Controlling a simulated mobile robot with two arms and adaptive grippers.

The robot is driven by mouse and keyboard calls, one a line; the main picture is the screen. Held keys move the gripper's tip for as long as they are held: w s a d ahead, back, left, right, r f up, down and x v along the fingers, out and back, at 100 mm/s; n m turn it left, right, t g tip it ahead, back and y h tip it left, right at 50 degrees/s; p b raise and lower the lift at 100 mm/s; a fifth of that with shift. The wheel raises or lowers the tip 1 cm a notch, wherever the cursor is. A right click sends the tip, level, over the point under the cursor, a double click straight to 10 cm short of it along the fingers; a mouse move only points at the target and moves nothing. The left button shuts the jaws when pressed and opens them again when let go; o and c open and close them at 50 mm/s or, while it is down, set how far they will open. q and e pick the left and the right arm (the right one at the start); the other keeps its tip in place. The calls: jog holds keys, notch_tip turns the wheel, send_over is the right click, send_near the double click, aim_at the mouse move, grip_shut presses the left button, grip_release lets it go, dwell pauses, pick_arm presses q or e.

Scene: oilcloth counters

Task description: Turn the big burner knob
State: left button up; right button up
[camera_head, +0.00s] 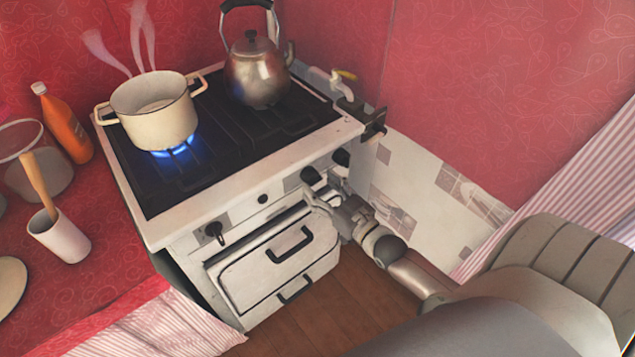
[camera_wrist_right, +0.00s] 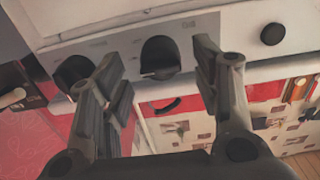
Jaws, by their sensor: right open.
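The white stove (camera_head: 180,222) has dark knobs on its front panel. Two knobs sit close together at the right end, the nearer-to-centre knob (camera_head: 310,174) and the end knob (camera_head: 341,158). A separate left knob (camera_head: 214,230) is at the other end. The frames do not show which knob is the big burner's. My right gripper (camera_head: 329,190) is open in front of the right pair. In the right wrist view, the nearer-to-centre knob (camera_wrist_right: 160,57) appears between the open fingers, apart from both. The end knob (camera_wrist_right: 72,74) is partly behind the left-hand finger. My left gripper is out of view.
A cream pot (camera_head: 157,120) steams over a blue flame (camera_head: 174,150). A kettle (camera_head: 258,75) stands at the back. A small black button (camera_head: 262,199) is on the panel; the oven door handle (camera_head: 290,245) sticks out below. An orange bottle (camera_head: 64,125) stands left.

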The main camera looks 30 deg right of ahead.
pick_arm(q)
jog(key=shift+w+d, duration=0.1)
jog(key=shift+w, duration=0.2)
pick_arm(e)
jog(key=shift+w+a, duration=0.1)
jog(key=shift+w, duration=0.85)
jog(key=c, duration=1)
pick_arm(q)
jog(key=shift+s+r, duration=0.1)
pick_arm(e)
jog(key=shift+c, duration=0.2)
